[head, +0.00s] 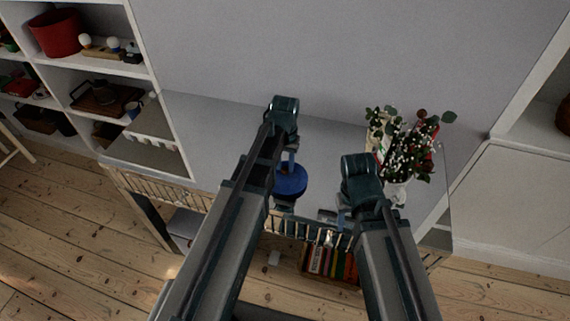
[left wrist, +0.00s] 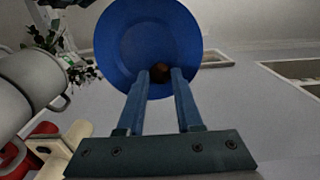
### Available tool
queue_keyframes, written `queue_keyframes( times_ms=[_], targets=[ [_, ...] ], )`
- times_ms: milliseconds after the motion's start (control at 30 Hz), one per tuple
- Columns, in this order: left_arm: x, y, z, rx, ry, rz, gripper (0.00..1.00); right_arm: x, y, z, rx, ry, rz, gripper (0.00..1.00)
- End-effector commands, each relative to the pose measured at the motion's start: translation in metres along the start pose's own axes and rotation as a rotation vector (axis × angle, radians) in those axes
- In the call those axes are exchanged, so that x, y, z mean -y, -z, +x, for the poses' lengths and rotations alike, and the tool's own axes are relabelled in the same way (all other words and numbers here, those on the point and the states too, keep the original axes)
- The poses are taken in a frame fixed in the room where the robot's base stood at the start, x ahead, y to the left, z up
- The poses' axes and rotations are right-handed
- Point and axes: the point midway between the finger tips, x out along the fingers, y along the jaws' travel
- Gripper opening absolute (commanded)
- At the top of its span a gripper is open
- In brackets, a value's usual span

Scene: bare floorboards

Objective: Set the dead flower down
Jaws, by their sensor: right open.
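My left gripper (head: 287,170) is over the wall-side shelf top, at a blue round dish (head: 290,182). In the left wrist view its fingers (left wrist: 160,78) point at the blue dish (left wrist: 125,40). My right gripper (head: 343,212) is open, in front of a white vase (head: 397,192) with a bouquet (head: 405,145). Its fingertips are partly hidden by the arm.
The shelf top has a slatted rail (head: 180,192) along its front. Books (head: 330,262) stand below it. A tall shelf unit (head: 140,75) with pots and cups is at the left, a white cabinet (head: 525,205) at the right. Grey shelf top left of the dish is clear.

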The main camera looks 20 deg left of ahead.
Motion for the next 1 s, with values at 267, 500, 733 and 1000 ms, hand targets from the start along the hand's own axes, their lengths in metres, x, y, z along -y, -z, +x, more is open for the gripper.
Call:
queue_keyframes(
  times_ms=[267, 500, 733, 1000],
  targets=[
    [0.000, 0.000, -0.035, 0.000, 0.000, 0.000, 0.35, -0.003, -0.002, -0.035, 0.000, 0.000, 0.000, 0.50],
    [0.000, 0.000, -0.072, 0.000, 0.000, 0.000, 0.35, -0.007, -0.004, -0.071, 0.000, 0.000, 0.000, 0.50],
    [0.000, 0.000, -0.105, 0.000, 0.000, 0.000, 0.35, -0.010, -0.006, -0.104, 0.000, 0.000, 0.000, 0.50],
    [0.000, 0.000, -0.118, 0.000, 0.000, 0.000, 0.35, -0.011, -0.007, -0.118, 0.000, 0.000, 0.000, 0.50]
  ],
)
